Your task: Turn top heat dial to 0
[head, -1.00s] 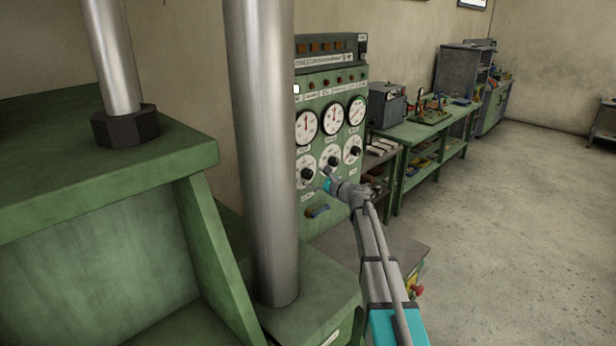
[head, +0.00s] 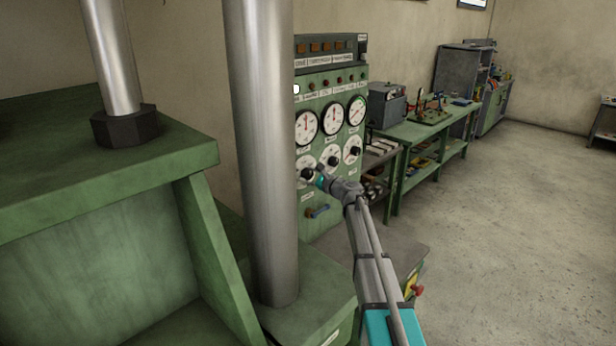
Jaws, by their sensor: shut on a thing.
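A green control panel (head: 325,190) carries a row of round white dials with black knobs below a row of round gauges. The left dial's knob (head: 305,174) is at my gripper (head: 312,176), which is shut on it. The middle dial (head: 333,161) and the right dial (head: 352,152) are free of my gripper. The dial labels and numbers are too small to read, so I cannot tell which is top heat or where its pointer stands. My fingers are small in the picture and partly hide the left dial.
A thick steel column (head: 265,150) stands close to the panel's left edge. A green press frame (head: 110,190) fills the left. A blue handle (head: 318,211) sits below the dials.

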